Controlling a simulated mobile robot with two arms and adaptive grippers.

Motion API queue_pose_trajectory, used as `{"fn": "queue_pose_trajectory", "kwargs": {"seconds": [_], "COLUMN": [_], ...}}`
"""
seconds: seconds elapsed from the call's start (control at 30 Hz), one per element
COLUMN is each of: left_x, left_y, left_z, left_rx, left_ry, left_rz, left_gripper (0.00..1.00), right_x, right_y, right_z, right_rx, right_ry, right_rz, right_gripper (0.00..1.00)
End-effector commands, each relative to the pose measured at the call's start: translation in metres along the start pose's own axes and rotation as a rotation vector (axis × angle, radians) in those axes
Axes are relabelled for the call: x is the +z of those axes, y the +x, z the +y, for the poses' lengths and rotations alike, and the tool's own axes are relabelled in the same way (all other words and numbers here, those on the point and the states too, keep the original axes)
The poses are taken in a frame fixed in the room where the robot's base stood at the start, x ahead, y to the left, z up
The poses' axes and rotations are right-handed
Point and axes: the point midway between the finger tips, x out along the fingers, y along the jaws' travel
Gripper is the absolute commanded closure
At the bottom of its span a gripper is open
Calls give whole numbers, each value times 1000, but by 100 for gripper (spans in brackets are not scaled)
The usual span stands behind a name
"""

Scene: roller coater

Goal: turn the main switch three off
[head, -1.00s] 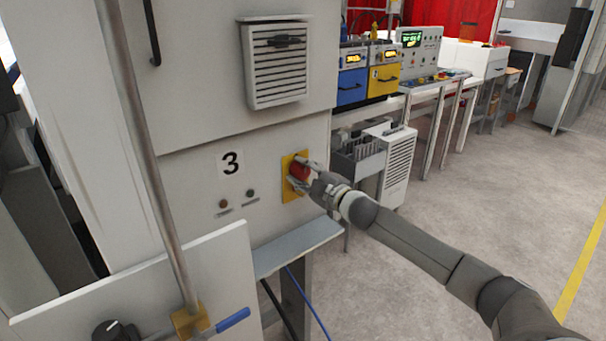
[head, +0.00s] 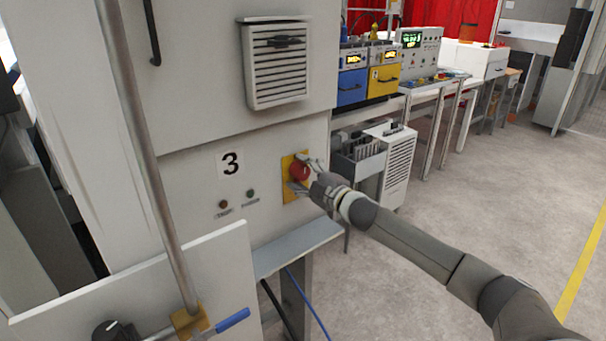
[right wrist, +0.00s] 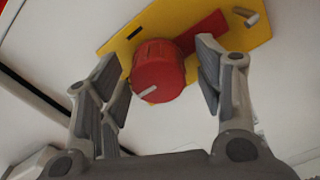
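The main switch three is a red round knob (head: 299,171) on a yellow plate (head: 289,194), right of the "3" label (head: 230,163) on the grey cabinet. In the right wrist view the knob (right wrist: 158,72) has a white mark low on its face, and a red bar shows behind it on the yellow plate (right wrist: 170,22). My right gripper (head: 303,174) is at the knob. In the right wrist view its fingers (right wrist: 158,58) are open, one on each side of the knob, with a visible gap on both sides. My left gripper is not in view.
Two small lamps, one reddish (head: 223,204) and one green (head: 250,193), sit left of the switch. A grey ledge (head: 297,246) and a vertical pipe (head: 146,150) stand nearby. A blue-handled valve (head: 232,320) is in front. Floor at right is clear.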

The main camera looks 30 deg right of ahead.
Motion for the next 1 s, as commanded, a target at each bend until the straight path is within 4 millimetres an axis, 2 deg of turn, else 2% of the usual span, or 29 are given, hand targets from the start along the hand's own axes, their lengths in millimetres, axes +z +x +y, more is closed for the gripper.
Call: {"fn": "queue_pose_trajectory", "kwargs": {"seconds": [0.37, 1.0], "left_x": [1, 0], "left_y": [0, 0], "left_z": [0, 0], "left_rx": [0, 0], "left_ry": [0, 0], "left_rz": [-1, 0], "left_gripper": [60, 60], "right_x": [0, 0], "right_y": [-6, -75], "right_z": [0, -1], "right_rx": [0, -2], "right_ry": [2, 1], "right_rz": [0, -1], "right_gripper": [39, 39]}}
